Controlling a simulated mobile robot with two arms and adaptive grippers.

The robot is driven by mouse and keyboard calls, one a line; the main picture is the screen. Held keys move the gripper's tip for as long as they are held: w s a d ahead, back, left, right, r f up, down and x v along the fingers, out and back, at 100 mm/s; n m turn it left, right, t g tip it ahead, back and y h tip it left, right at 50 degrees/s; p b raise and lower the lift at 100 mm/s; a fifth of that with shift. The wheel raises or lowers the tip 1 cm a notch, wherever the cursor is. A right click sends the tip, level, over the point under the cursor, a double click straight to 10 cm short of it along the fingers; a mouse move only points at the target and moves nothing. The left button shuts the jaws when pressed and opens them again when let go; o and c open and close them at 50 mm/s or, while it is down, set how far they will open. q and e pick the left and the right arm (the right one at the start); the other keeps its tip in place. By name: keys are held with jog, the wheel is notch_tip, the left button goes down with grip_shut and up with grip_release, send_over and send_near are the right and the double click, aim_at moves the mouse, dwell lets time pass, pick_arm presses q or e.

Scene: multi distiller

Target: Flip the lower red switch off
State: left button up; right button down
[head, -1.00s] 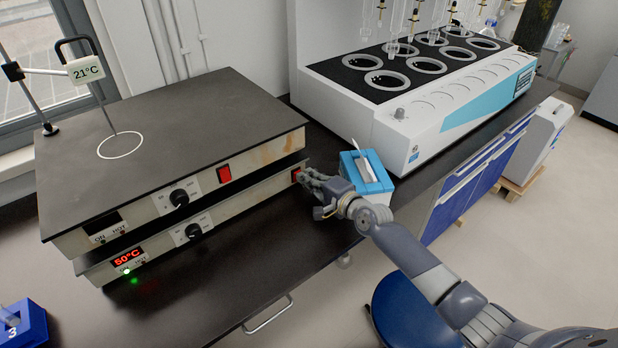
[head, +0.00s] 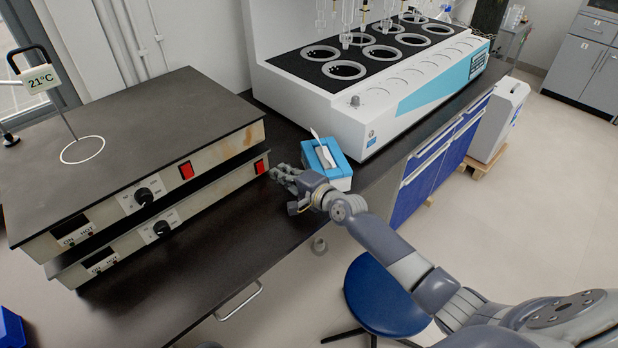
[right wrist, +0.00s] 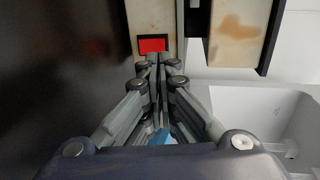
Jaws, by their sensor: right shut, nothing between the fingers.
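Two hot plates are stacked on the dark bench. The lower red switch (head: 260,167) is at the right end of the lower plate's (head: 215,188) front face. It also shows in the right wrist view (right wrist: 153,45), just beyond my fingertips. The upper red switch (head: 186,171) is on the upper plate. The lower plate's display (head: 101,261) is dark. My right gripper (head: 278,173) is shut and empty, just right of the lower switch, with a small gap visible in the head view. My left gripper is out of view.
A blue tissue box (head: 330,165) stands on the bench close behind my right gripper. A large white distiller (head: 375,110) stands at the back. A blue stool (head: 385,300) is below the bench edge. The bench front (head: 225,250) is clear.

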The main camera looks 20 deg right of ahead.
jog(key=shift+s+d+r, duration=0.2)
jog(key=shift+s+r, duration=0.15)
jog(key=shift+s, duration=0.35)
jog(key=shift+s+r+p, duration=0.15)
jog(key=shift+s+p, duration=0.15)
jog(key=shift+s, duration=0.05)
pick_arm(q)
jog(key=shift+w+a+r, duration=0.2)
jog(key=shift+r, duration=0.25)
pick_arm(e)
jog(key=s+d+r, duration=0.2)
jog(key=s, duration=0.3)
jog(key=shift+r, duration=0.3)
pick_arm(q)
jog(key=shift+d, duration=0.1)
